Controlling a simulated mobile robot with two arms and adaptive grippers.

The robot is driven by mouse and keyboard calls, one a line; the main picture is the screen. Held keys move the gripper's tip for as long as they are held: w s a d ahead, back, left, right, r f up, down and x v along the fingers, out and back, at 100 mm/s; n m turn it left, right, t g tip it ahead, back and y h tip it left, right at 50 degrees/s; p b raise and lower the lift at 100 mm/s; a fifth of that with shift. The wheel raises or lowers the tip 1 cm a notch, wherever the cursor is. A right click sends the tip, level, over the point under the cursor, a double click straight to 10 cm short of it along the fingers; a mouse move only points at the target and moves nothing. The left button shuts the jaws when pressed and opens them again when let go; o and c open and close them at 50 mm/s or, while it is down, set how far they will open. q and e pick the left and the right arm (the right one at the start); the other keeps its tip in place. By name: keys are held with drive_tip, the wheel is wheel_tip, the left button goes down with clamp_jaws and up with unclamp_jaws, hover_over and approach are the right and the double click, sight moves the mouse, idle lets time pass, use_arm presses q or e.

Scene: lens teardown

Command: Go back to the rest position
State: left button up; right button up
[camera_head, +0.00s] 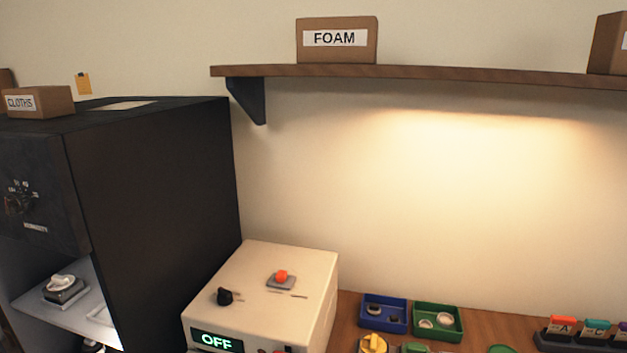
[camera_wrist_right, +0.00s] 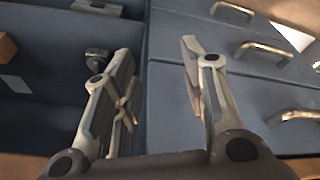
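My right gripper (camera_wrist_right: 158,90) shows in the right wrist view. Its two fingers stand apart with nothing between them. Behind it is a blue-grey drawer cabinet, and the fingers do not appear to touch it. My left gripper is not in either view. Neither gripper shows in the head view.
In the right wrist view, drawer handles (camera_wrist_right: 268,50) stick out at the right and a dark open compartment (camera_wrist_right: 40,60) lies left. The head view shows a black cabinet (camera_head: 160,180), a cream box reading OFF (camera_head: 265,285), blue (camera_head: 385,328) and green (camera_head: 455,334) trays, and a shelf (camera_head: 440,75).

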drive_tip(key=s+f+g, duration=0.1)
drive_tip(key=s+f, duration=0.2)
drive_tip(key=f, duration=0.7)
drive_tip(key=s+f, duration=0.3)
drive_tip(key=f, duration=0.8)
drive_tip(key=s+d+f+g, duration=0.1)
drive_tip(key=s+d+f, duration=0.2)
drive_tip(key=s+f, duration=0.7)
drive_tip(key=s, duration=0.4)
drive_tip(key=shift+d+f, duration=0.15)
drive_tip(key=shift+f, duration=0.25)
